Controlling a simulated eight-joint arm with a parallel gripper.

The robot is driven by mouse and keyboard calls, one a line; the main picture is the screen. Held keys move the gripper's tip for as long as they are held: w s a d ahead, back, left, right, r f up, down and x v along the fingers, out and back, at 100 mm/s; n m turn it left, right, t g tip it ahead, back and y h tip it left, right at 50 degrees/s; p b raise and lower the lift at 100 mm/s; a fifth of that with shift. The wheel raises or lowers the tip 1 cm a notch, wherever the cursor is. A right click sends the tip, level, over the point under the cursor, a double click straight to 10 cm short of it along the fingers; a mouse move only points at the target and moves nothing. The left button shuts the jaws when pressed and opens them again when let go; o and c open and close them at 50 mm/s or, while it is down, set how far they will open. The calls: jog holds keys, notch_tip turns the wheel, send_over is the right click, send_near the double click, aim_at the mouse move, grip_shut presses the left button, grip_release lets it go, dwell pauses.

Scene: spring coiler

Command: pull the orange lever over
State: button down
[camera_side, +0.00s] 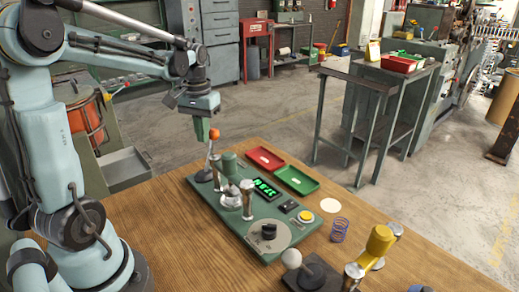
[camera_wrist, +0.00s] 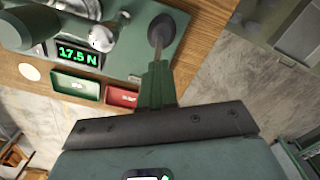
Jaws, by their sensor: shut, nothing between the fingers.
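The orange lever (camera_side: 214,132) stands roughly upright at the back left corner of the green coiler panel (camera_side: 262,236), its round orange knob on top. My gripper (camera_side: 202,138) hangs pointing down beside the knob, its fingertips at about knob height. I cannot tell whether they touch it. In the wrist view my gripper (camera_wrist: 157,68) has its green fingers together with nothing between them. The lever's dark round base (camera_wrist: 162,28) shows just beyond the fingertips; the orange knob is hidden there.
A red tray (camera_side: 265,159) and a green tray (camera_side: 296,180) lie behind the panel. The panel's display (camera_wrist: 80,54) reads 17.5 N. A yellow-handled device (camera_side: 380,240) stands front right.

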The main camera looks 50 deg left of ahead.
jog(key=shift+w+f, duration=0.1)
jog(key=shift+w, duration=0.25)
jog(key=shift+w+f, duration=0.25)
jog(key=shift+w, duration=0.2)
jog(key=shift+s, duration=0.15)
jog(key=shift+s+r, duration=0.1)
jog(key=shift+s, duration=0.4)
notch_tip(320, 180, up, 7)
jog(key=shift+r, duration=0.2)
dwell(0.5)
dwell(1.8)
